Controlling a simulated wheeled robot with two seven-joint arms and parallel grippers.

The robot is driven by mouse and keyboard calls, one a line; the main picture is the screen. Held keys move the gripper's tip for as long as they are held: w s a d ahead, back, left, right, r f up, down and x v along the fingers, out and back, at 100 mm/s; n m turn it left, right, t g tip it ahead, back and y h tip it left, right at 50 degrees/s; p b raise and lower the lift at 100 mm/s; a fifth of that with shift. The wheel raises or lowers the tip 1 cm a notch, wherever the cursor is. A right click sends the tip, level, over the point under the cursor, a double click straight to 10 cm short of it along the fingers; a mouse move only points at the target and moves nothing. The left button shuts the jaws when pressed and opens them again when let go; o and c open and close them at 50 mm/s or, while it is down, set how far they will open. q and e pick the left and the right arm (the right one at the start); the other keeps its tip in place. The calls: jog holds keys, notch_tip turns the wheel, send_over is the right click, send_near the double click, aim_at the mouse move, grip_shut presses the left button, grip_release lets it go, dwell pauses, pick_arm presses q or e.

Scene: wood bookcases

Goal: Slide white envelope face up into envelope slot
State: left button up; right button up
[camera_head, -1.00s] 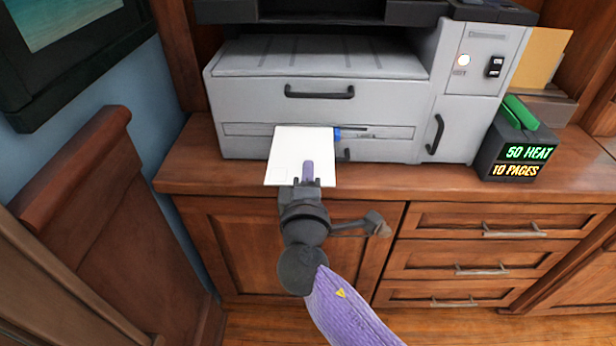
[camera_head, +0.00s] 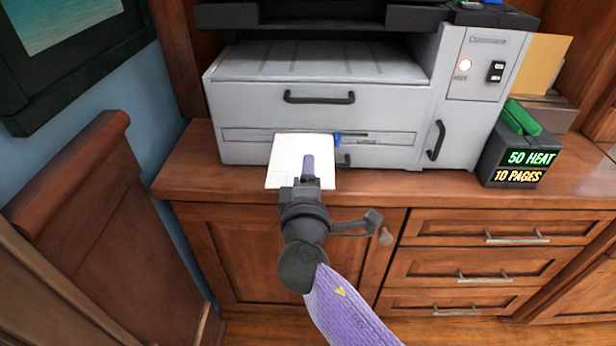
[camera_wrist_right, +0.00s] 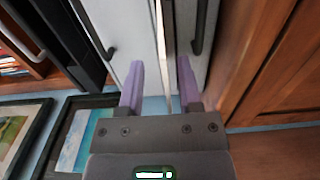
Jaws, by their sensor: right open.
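The white envelope (camera_head: 285,160) lies flat, its far edge at the envelope slot (camera_head: 375,136) in the grey machine's front; its near part sticks out. How deep its far edge sits in the slot I cannot tell. My right gripper (camera_head: 308,165) is at the envelope's near edge, one purple finger showing above it. In the right wrist view, the open gripper (camera_wrist_right: 160,78) has a finger on each side of the envelope's thin pale edge (camera_wrist_right: 167,50), with gaps between. My left gripper is not in view.
The grey machine (camera_head: 300,115) stands on a wooden counter (camera_head: 400,185). A small blue part (camera_head: 337,140) sits by the envelope's right edge. At right is a dark box (camera_head: 515,150) reading "50 HEAT" and "10 PAGES". A wooden panel (camera_head: 100,200) stands at left.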

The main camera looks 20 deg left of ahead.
jog(key=p+v, duration=0.3)
jog(key=v, duration=0.7)
jog(key=shift+p, duration=0.35)
